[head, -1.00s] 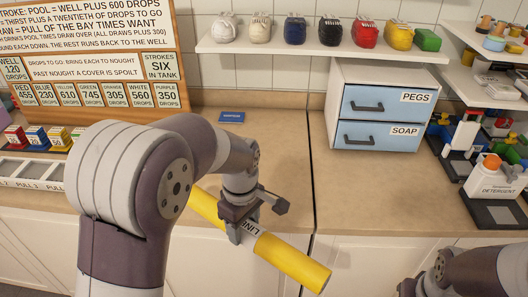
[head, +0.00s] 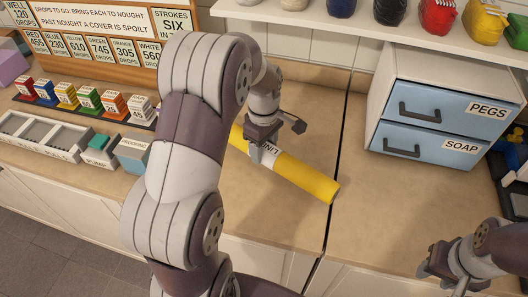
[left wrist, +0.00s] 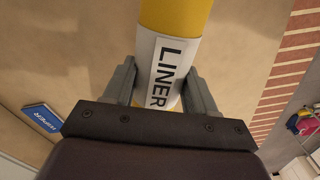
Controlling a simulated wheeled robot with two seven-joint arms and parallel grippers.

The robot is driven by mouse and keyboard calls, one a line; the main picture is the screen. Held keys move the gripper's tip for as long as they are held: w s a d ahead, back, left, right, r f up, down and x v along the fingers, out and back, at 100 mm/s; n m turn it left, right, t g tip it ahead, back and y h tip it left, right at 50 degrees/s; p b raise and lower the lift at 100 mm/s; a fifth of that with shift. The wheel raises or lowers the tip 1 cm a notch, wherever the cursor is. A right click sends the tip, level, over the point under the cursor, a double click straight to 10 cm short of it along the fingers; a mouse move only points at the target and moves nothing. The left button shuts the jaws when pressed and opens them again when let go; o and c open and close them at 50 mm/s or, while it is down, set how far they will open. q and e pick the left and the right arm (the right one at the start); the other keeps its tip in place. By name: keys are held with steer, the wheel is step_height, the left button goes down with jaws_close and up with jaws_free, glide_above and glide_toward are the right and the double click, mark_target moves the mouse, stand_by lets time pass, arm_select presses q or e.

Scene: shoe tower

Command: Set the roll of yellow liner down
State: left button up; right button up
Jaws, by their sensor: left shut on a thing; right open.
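The roll of yellow liner (head: 305,178) is a long yellow tube with a white band marked LINER. In the head view it lies slantwise over the wooden counter (head: 290,225), left of the dark seam. I cannot tell whether it touches the counter. My left gripper (head: 264,143) is shut on the roll at its white band. In the left wrist view the two fingers sit on either side of the roll (left wrist: 172,70). My arm hides part of the roll's far left end. My right gripper (head: 437,265) is open and empty at the lower right, apart from the roll.
A drawer unit (head: 380,88) marked PEGS and SOAP stands right of the roll. Small coloured boxes (head: 88,98) and grey trays (head: 45,135) stand at the left. A shelf (head: 350,27) with shoes runs above. A blue sign marked WIPER (left wrist: 42,118) lies on the counter.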

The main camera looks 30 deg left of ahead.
mark_target(263, 157)
arm_select(q)
steer(key=f, duration=0.3)
steer(key=shift+a+f, duration=0.15)
steer(key=shift+a, duration=0.1)
steer(key=shift+f, duration=0.35)
steer(key=shift+w+f, duration=0.15)
steer(key=shift+f, duration=0.05)
steer(key=o, duration=1.3)
steer(key=shift+o, duration=0.2)
